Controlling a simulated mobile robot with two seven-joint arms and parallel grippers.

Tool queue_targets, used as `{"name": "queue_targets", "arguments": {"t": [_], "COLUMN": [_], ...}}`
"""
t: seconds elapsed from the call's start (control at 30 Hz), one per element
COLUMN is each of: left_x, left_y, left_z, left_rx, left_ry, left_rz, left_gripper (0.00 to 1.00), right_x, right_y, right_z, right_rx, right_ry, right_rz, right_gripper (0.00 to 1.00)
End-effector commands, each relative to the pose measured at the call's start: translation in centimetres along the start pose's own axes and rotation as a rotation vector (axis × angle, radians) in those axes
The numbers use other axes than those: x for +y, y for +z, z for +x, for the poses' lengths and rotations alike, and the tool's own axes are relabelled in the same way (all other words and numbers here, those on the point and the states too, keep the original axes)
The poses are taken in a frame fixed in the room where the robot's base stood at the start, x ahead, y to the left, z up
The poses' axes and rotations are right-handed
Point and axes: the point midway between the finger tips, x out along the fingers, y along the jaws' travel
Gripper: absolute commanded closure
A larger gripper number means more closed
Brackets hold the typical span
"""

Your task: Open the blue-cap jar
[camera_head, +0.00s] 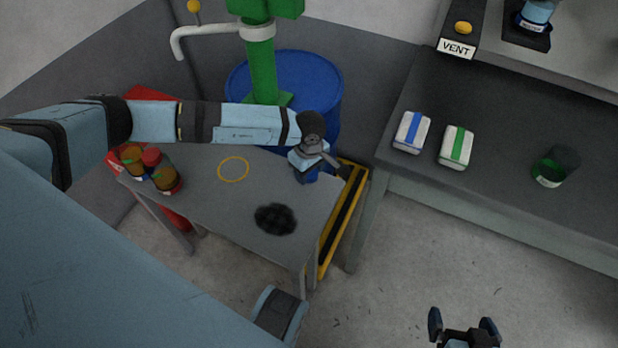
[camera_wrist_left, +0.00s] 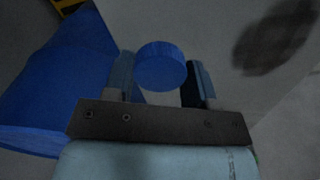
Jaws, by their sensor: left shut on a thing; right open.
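A blue round cap (camera_wrist_left: 160,66) sits between the two fingers of my left gripper (camera_wrist_left: 162,85) in the left wrist view. My left gripper (camera_head: 322,168) is shut on it over the right end of the small grey table. In the head view a small patch of blue (camera_head: 312,176) shows beneath that gripper. The jar body is mostly hidden by the gripper, and I cannot tell whether the cap is still seated on it. My right gripper (camera_head: 462,326) is open and empty at the bottom, above the floor, away from the table.
Brown jars (camera_head: 166,180), one red-capped, stand at the left end of the grey table (camera_head: 215,195). A dark round patch (camera_head: 275,218) and a yellow ring (camera_head: 233,169) mark its top. A blue drum (camera_head: 300,75) stands behind. The right bench (camera_head: 500,185) holds two boxes and a green-bottomed container (camera_head: 556,166).

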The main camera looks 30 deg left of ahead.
Motion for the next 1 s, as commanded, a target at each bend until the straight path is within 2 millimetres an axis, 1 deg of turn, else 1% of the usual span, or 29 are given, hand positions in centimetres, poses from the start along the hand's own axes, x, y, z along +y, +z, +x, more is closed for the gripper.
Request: {"name": "queue_targets", "arguments": {"t": [0.03, 0.1, 0.2, 0.47, 0.6, 0.63, 0.67, 0.7, 0.73, 1.0], "left_x": [-0.1, 0.0, -0.1, 0.0, 0.0, 0.0, 0.0, 0.0, 0.0, 0.0], "left_y": [0.1, 0.1, 0.0, 0.0, 0.0, 0.0, 0.0, 0.0, 0.0, 0.0], "left_z": [0.9, 2.1, 3.3, 3.5, 4.0, 3.8, 3.8, 3.8, 3.8, 3.6], "left_rx": [-0.001, -0.002, 0.000, 0.000, 0.000, 0.000, 0.000, 0.000, 0.000, 0.000], "left_ry": [-0.003, -0.002, -0.002, 0.000, 0.000, 0.000, 0.000, 0.000, 0.000, 0.000], "left_rz": [0.000, -0.001, -0.001, 0.000, 0.000, 0.000, 0.000, 0.000, 0.000, 0.000], "left_gripper": [0.77, 0.77, 0.77, 0.77, 0.77, 0.42, 0.35, 0.26, 0.23, 0.23], "right_x": [0.0, 0.0, -0.1, -0.1, -0.1, -0.1, -0.1, -0.1, -0.1, -0.1], "right_y": [0.1, 0.2, 0.3, 0.3, 0.6, 0.4, 0.4, 0.4, 0.4, 0.2], "right_z": [0.1, 0.2, 0.2, 0.2, 0.4, 0.3, 0.3, 0.3, 0.3, 0.2], "right_rx": [0.001, 0.001, 0.001, 0.001, 0.002, 0.003, 0.003, 0.003, 0.004, 0.004], "right_ry": [-0.001, -0.002, -0.003, -0.004, -0.005, -0.005, -0.005, -0.005, -0.005, -0.005], "right_rz": [0.000, 0.001, 0.003, 0.003, 0.004, 0.004, 0.004, 0.004, 0.004, 0.003], "right_gripper": [0.00, 0.00, 0.00, 0.00, 0.00, 0.00, 0.00, 0.00, 0.00, 0.00]}}
